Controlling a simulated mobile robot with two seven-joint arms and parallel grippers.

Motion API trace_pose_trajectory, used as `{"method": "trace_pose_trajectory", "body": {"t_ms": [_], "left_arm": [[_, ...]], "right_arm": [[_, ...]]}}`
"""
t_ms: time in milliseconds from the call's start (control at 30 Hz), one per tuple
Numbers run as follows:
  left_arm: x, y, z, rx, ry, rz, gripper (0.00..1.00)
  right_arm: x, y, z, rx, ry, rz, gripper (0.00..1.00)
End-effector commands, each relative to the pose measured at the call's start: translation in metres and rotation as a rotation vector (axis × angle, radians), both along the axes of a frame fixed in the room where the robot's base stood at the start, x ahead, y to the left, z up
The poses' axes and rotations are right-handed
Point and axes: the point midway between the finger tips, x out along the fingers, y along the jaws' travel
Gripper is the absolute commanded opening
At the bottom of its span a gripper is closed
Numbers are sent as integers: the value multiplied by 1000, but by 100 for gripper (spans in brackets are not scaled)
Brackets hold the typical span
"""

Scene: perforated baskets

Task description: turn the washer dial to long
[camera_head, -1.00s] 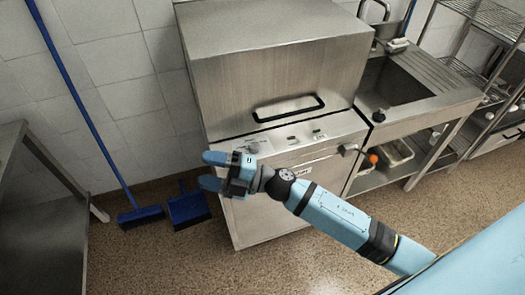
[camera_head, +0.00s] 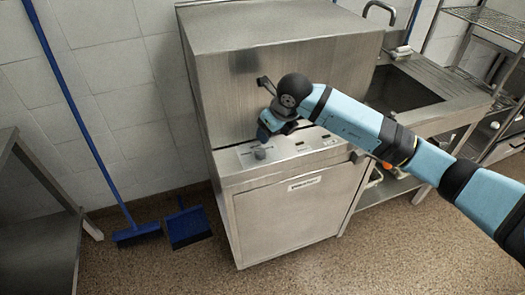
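The washer (camera_head: 300,205) is a steel, box-shaped machine in the middle of the view. Its dial (camera_head: 260,154) is a small grey knob at the left end of the front control panel (camera_head: 325,138). The dial's markings are too small to read. My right gripper (camera_head: 263,133) hangs just above and behind the dial, pointing down towards the panel, and appears apart from it. Its blue fingers are foreshortened and partly hidden by the wrist, so their opening does not show. My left gripper is not in view.
The hood handle (camera_head: 263,82) is mostly hidden behind my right wrist. A steel sink (camera_head: 400,90) stands to the right. A blue broom (camera_head: 137,233) and dustpan (camera_head: 188,228) are on the floor at left, beside a steel table (camera_head: 40,225). The floor in front is clear.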

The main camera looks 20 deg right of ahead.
Motion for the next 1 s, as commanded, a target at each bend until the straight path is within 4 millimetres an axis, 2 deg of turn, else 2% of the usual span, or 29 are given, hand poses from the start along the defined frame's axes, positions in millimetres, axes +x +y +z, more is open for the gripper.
{"method": "trace_pose_trajectory", "body": {"t_ms": [300, 500, 700, 967, 1000], "left_arm": [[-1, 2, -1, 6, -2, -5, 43], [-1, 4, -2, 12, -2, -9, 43], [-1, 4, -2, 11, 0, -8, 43], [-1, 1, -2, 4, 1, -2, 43], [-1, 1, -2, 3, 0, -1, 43]], "right_arm": [[23, 12, -64, 3, 3, 2, 60], [34, 17, -93, 3, 2, 2, 60], [39, 19, -105, 5, 1, 2, 60], [39, 19, -106, 3, 0, 2, 60], [39, 19, -106, 3, 0, 2, 56]]}}
